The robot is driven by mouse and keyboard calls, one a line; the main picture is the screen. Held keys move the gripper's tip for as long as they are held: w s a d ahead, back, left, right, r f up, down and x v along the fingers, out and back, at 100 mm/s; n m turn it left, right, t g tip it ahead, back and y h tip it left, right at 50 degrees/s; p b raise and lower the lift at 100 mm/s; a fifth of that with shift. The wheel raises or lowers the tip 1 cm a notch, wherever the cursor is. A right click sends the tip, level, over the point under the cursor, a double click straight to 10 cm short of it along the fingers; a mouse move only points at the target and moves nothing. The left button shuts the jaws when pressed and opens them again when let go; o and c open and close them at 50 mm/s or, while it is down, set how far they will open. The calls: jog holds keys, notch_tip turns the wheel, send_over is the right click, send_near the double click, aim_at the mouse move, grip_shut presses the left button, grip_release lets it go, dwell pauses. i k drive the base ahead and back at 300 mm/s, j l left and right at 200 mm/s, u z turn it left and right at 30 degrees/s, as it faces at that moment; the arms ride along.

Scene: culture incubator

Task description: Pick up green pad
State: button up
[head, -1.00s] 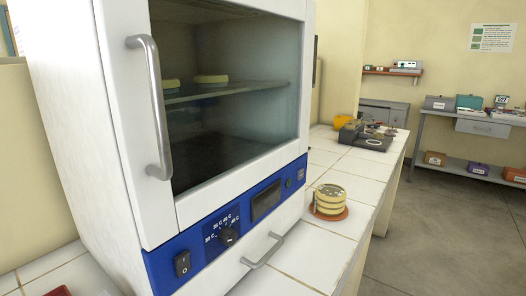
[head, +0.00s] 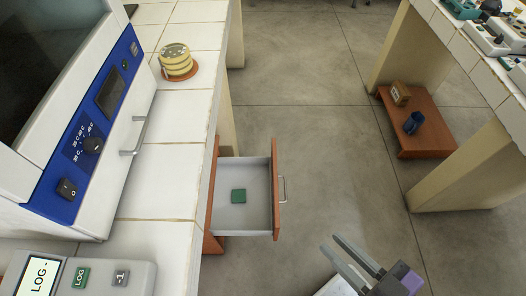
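The green pad (head: 238,196) is a small dark green square lying flat in an open drawer (head: 238,221) below the counter. The drawer has a pale grey inside and a brown front with a metal handle. My gripper (head: 341,257) is at the bottom of the head view, to the right of and nearer than the drawer. Its two grey fingers stand apart with nothing between them. It does not touch the drawer or the pad.
The incubator (head: 95,125) stands on the white tiled counter (head: 178,118) at left. A stack of dishes (head: 176,62) sits behind it, a LOG device (head: 120,277) at lower left. Open floor (head: 320,120) lies right of the drawer. A brown low shelf (head: 425,138) holds a blue mug.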

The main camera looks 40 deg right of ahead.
aim_at(238, 195)
jog(key=i+l+z, duration=0.1)
jog(key=z, duration=0.95)
jog(key=i+l, duration=0.1)
jog(key=i, duration=2.5)
jog(key=i+l, duration=0.1)
jog(key=i, duration=2.55)
jog(key=i+u, duration=0.1)
jog(key=u, duration=0.75)
jog(key=i+l+u, duration=0.1)
jog(key=u, duration=0.3)
jog(key=i+u, duration=0.1)
jog(key=u, duration=4)
